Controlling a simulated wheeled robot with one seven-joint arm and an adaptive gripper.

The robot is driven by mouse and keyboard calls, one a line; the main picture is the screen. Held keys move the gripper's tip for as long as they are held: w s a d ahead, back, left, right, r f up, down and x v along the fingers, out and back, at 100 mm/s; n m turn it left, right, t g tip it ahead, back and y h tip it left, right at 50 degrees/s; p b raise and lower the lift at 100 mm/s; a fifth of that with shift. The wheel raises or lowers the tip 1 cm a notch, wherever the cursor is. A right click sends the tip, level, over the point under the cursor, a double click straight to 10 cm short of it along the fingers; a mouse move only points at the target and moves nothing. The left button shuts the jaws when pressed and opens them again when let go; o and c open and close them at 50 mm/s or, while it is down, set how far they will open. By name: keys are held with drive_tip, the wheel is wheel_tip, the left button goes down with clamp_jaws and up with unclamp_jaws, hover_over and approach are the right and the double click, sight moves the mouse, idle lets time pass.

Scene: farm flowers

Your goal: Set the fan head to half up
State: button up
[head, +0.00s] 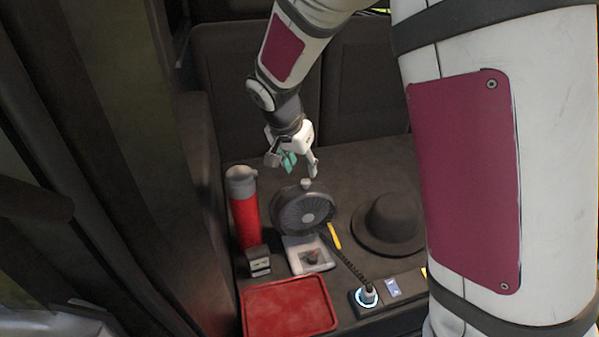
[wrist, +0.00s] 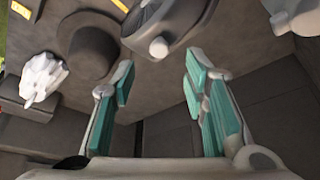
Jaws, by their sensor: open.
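The fan has a round dark grilled head (head: 302,210) on a pale base (head: 306,254), standing in the middle of the dark surface in the head view. A small light knob (head: 306,184) sits at the top of the head. My gripper (head: 301,172) is open and empty just above and behind the fan head, apart from it. In the wrist view my gripper's teal-padded fingers (wrist: 164,88) are spread wide, with the fan (wrist: 170,22) beyond their tips and its knob (wrist: 159,47) between and ahead of them. The fan's exact tilt is hard to tell.
A red flask (head: 244,212) and a small dark box (head: 258,261) stand left of the fan. A red tray (head: 289,306) lies in front. A dark hat (head: 388,223) lies right. A cable runs to a lit socket (head: 366,296). Seat backs (head: 352,90) rise behind.

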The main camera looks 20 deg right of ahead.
sight(306, 181)
drive_tip(key=x, duration=0.6)
clamp_jaws()
